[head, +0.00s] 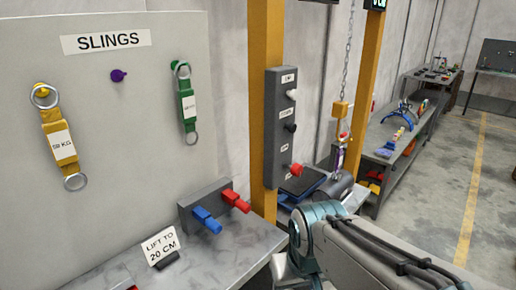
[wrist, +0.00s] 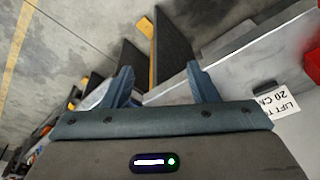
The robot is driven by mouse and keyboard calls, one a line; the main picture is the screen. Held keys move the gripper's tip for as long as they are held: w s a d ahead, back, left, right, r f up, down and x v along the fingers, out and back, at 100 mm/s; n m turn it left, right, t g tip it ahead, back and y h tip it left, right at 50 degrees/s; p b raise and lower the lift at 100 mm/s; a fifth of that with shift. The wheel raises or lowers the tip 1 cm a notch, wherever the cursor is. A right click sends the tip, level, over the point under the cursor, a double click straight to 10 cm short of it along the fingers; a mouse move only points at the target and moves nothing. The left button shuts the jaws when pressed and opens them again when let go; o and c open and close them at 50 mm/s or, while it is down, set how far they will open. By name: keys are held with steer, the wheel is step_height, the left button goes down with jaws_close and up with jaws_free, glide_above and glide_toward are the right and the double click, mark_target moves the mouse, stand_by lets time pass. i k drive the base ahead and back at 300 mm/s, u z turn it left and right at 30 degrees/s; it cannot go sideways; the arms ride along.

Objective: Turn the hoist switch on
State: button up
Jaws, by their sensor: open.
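A dark grey control panel (head: 279,150) is fixed to a yellow post in the head view. It carries a white knob (head: 292,94), a black knob (head: 290,127) and a red knob (head: 296,170), with small labels too blurred to read. I cannot tell which one is the hoist switch. My gripper shows in the wrist view (wrist: 163,88), its two fingers apart with nothing between them. In the head view my arm is at the lower middle, below and in front of the panel, and the fingers cannot be made out. The gripper is apart from the panel.
A grey box with blue (head: 206,220) and red (head: 236,201) handles stands on the left bench (head: 215,257), beside a "LIFT TO 20 CM" sign (head: 161,247). Slings hang on the board (head: 110,125). A hoist chain with a yellow block (head: 341,108) hangs behind the panel. Floor is open at right.

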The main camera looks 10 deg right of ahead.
mark_target(296, 170)
steer(key=u, duration=0.05)
steer(key=k, duration=0.45)
steer(key=z, duration=0.9)
steer(key=i, duration=1)
steer(key=z, duration=0.2)
